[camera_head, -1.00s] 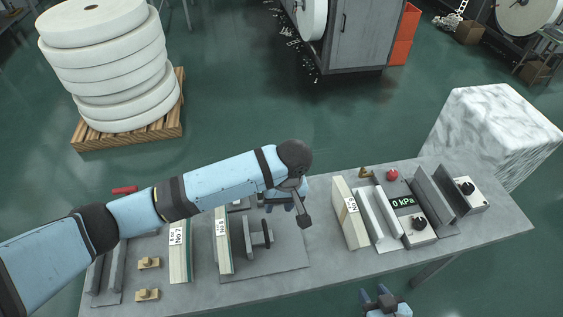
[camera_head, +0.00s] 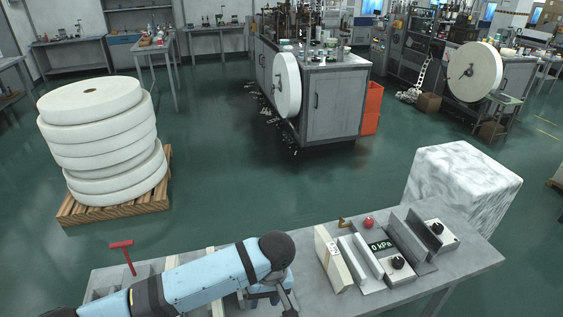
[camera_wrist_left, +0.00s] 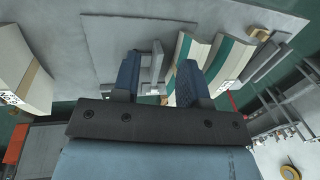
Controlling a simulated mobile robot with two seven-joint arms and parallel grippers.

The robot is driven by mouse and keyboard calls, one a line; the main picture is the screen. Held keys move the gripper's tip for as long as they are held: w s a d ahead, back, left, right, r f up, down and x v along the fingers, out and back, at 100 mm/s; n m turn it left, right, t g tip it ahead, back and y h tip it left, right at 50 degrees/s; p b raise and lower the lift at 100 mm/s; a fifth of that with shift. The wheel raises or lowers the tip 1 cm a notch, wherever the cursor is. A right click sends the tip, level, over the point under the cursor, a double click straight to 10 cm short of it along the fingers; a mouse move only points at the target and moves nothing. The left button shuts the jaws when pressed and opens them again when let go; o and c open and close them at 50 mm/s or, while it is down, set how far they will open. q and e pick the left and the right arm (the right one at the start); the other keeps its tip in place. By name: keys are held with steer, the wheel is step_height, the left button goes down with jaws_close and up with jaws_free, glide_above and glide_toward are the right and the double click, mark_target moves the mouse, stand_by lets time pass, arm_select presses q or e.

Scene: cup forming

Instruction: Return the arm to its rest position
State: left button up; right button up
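My left arm, light blue with dark joints, reaches over the grey bench (camera_head: 440,268) in the head view. My left gripper (camera_head: 265,297) is low in that view, partly hidden by its own wrist. The left wrist view shows its two blue fingers (camera_wrist_left: 160,78) spread apart, with nothing held between them. A grey upright fixture (camera_wrist_left: 157,62) shows beyond the gap, and I cannot tell how far below it is. My right gripper is not in view.
On the bench stand a paper stack (camera_head: 330,260), a gauge box (camera_head: 398,266) reading 0 kPa, a red knob (camera_head: 369,222) and a red-handled tool (camera_head: 122,245). A wrapped white block (camera_head: 465,185) is behind at right, paper rolls (camera_head: 100,140) at left. Green floor between is clear.

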arm_select(q)
steer(key=s+d+f+m+t+h, duration=0.3)
steer(key=s+d+f+t+h, duration=0.1)
steer(key=s+f+h, duration=0.35)
steer(key=s+a+f+m+t+y, duration=0.1)
steer(key=s+a, duration=0.4)
steer(key=a, duration=0.5)
steer(key=s+a+f+m+t+y, duration=0.1)
steer(key=s+a+t, duration=0.4)
steer(key=a, duration=0.5)
step_height(320, 180, down, 2)
steer(key=shift+f+m+t, duration=0.1)
steer(key=shift+m+t, duration=0.5)
steer(key=shift+t, duration=0.2)
steer(key=shift+s+a, duration=0.1)
